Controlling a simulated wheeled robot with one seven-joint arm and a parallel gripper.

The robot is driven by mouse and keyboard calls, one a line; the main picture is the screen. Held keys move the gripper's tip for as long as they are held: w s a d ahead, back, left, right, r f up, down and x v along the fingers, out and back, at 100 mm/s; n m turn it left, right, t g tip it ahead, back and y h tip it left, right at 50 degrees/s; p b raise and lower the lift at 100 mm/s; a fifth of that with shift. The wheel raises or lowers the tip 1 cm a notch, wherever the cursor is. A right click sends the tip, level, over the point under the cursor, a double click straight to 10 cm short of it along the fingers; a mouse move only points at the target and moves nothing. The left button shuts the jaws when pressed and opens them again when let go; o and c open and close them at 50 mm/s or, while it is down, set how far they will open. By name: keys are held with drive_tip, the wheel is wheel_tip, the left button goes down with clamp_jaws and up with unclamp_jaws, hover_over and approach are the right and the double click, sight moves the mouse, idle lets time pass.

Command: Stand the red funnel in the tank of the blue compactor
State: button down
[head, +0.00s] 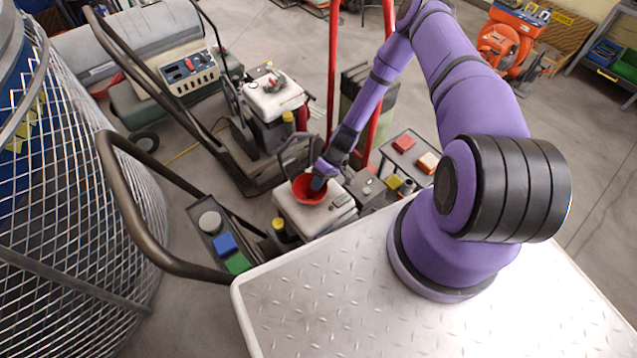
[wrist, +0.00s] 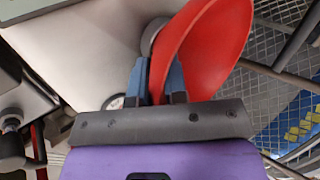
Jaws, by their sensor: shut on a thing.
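The red funnel (head: 306,191) is at the white tank top (head: 340,217) of the nearer machine, wide mouth up. My gripper (head: 320,182) reaches down to it from the upper right. In the wrist view, my gripper (wrist: 157,85) is shut on the wall of the red funnel (wrist: 215,45), with one finger on either side. A grey round part (wrist: 152,36) on the white tank (wrist: 85,40) shows partly behind the funnel. The spout is hidden, so I cannot tell whether it sits in an opening. I cannot make out blue bodywork on this machine.
A second machine with a white tank (head: 274,97) stands farther back. A yellow-capped neck (head: 280,226) is beside the nearer tank. A console with a blue block (head: 225,243) and dark handlebars lie left. Red posts (head: 333,60) rise behind. A tray with red blocks (head: 404,143) stands right.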

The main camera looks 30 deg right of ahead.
drive_tip(key=c, duration=1.1)
unclamp_jaws()
drive_tip(key=shift+r, duration=4.5)
